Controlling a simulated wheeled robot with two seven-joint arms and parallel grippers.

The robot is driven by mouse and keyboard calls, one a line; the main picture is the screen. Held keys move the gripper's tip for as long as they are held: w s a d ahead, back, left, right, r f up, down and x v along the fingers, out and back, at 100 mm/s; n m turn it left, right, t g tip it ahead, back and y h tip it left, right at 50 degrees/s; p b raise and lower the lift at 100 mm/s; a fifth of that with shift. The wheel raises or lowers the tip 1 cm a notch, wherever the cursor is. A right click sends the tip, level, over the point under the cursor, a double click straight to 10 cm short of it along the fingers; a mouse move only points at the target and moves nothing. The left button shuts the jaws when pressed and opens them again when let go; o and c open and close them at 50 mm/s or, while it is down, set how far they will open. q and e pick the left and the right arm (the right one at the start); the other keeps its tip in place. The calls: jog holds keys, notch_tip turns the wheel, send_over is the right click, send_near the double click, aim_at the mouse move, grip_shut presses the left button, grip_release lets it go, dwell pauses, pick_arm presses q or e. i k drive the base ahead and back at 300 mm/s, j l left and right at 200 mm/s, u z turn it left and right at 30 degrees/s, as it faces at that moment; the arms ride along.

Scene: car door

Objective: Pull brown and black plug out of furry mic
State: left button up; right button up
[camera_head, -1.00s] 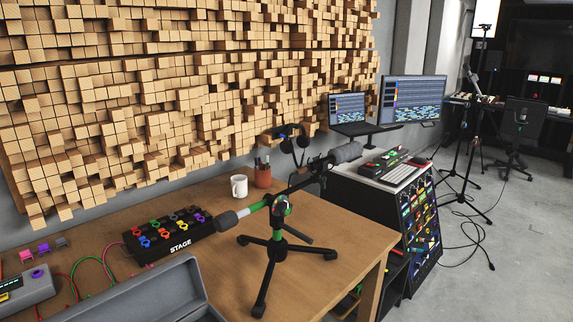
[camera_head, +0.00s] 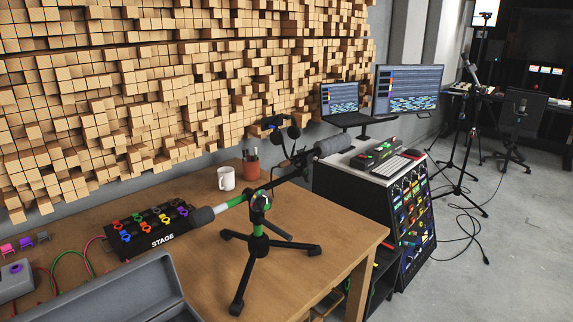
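A grey furry mic (camera_head: 333,146) is at the right, upper end of a tilted boom on a small black tripod stand (camera_head: 258,245). The stand has green bands and stands on a wooden table (camera_head: 320,275). A grey rounded piece (camera_head: 202,217) is at the boom's lower left end. Dark fittings (camera_head: 300,160) are just left of the furry mic. I cannot make out the brown and black plug at this size. Neither of my grippers is in view.
A white mug (camera_head: 226,178), a brown pen cup (camera_head: 251,170) and a STAGE pedal board (camera_head: 149,231) are on the table. A grey case (camera_head: 125,285) fills the lower left. A rack (camera_head: 400,215) stands beyond the table's right edge.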

aim_at(291, 161)
jog(key=k+j+u, duration=0.1)
jog(key=j+u, duration=0.15)
jog(key=u, duration=0.15)
jog(key=j+u, duration=0.35)
jog(key=k, duration=0.05)
